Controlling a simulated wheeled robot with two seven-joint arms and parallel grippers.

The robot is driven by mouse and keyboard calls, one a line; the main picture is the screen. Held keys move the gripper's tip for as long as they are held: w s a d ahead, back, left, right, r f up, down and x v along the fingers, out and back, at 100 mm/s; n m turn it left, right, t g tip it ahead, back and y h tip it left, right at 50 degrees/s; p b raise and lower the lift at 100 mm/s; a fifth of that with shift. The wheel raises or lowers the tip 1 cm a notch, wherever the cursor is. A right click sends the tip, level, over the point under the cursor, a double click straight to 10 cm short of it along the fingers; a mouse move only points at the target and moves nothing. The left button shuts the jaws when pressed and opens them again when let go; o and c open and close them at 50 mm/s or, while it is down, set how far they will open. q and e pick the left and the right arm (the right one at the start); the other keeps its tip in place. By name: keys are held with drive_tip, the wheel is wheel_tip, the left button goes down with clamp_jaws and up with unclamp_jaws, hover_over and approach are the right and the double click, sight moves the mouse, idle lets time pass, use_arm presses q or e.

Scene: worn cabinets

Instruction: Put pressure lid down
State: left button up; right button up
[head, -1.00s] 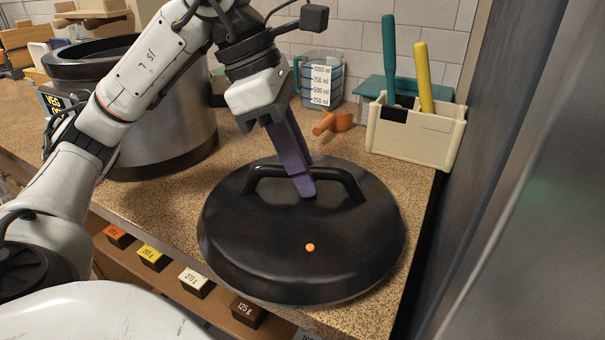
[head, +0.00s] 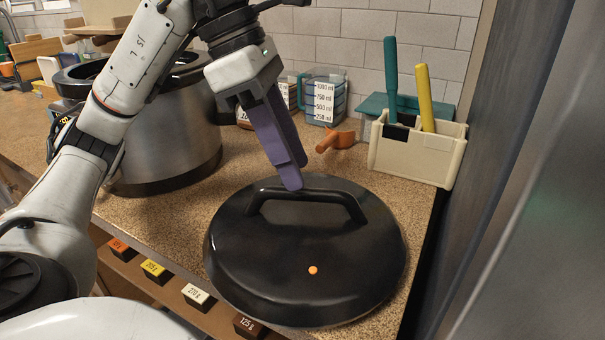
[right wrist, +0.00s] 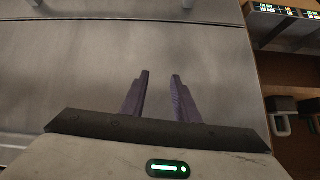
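The black round pressure lid (head: 290,257) lies flat on the speckled counter, its arched handle (head: 325,197) upright and an orange dot on its near side. My left gripper (head: 297,176) is just above the handle, pointing down. Its purple fingers overlap in the view, but their tips look apart. Nothing shows held between them, and the tips seem clear of the handle. My right gripper (right wrist: 160,78) is open and empty in the right wrist view, in front of a grey metal surface. The lid is not seen there.
A large steel pot (head: 170,125) with a black rim stands behind my left arm. A measuring jug (head: 323,97), an orange object (head: 335,140) and a cream holder (head: 415,150) with teal and yellow handles stand behind the lid. A grey metal panel (head: 520,200) rises at right. Labelled blocks (head: 198,294) sit below the counter's front edge.

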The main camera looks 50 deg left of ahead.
use_arm(q)
drive_tip(key=p+v, duration=0.3)
drive_tip(key=v, duration=0.3)
drive_tip(key=shift+r, duration=0.15)
idle(0.3)
